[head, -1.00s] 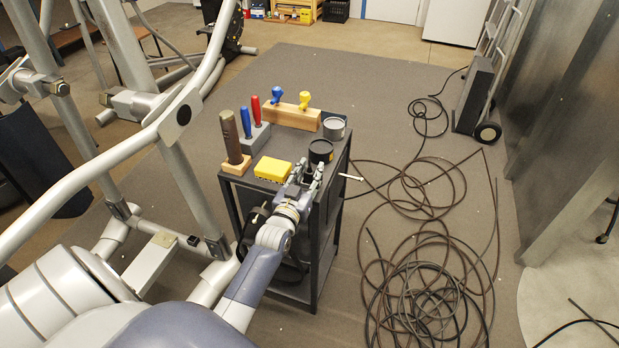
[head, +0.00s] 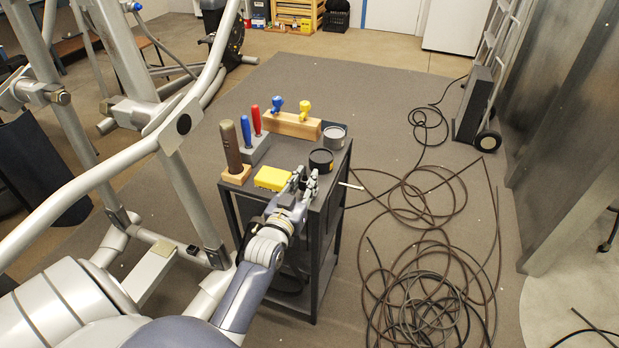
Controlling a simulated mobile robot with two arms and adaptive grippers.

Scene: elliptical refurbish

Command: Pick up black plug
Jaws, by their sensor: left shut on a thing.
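My left gripper (head: 307,180) is low over the front right part of the black cart's top, right of the yellow block and just in front of a round black tin (head: 321,160). Its fingers are close together and shut on a small dark thing. This appears to be the black plug, but the fingers hide most of it and I cannot make out its shape. I cannot tell whether it still touches the cart top. My right gripper is not in view.
The cart (head: 340,170) also bears a yellow block (head: 273,178), a brown-handled tool (head: 231,148), blue and red handled tools, a wooden block (head: 292,124) with knobs, and a grey tin (head: 334,137). An elliptical machine (head: 184,200) stands left. Coiled cable (head: 425,300) covers the floor right.

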